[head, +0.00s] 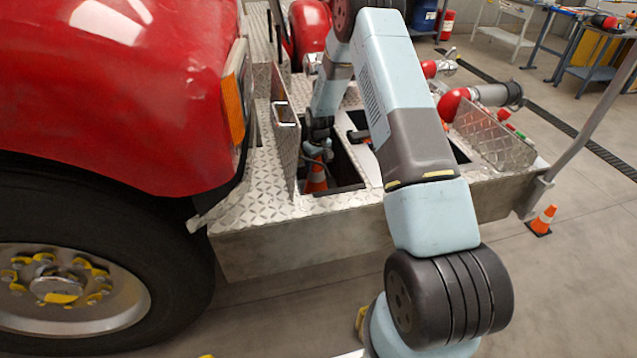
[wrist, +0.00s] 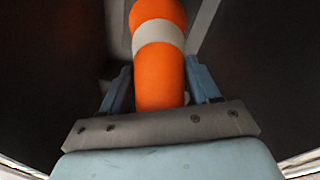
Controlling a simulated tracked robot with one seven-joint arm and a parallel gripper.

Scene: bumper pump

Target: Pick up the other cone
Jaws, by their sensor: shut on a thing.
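An orange cone with a white band (head: 316,180) stands inside an open compartment in the truck's metal bumper. In the wrist view the same cone (wrist: 160,78) fills the space between my two fingers. My gripper (head: 318,154) reaches down into the compartment and is shut on this cone; its fingers also show in the wrist view (wrist: 160,92). The cone's base is hidden in the head view. A second orange and white cone (head: 544,219) stands upright on the floor to the right of the bumper.
An upright tread plate (head: 286,145) stands just left of the opening. The red truck body (head: 130,90) and its wheel (head: 70,270) are at left. A grey pole (head: 590,125) rises at right. Floor at right is mostly clear.

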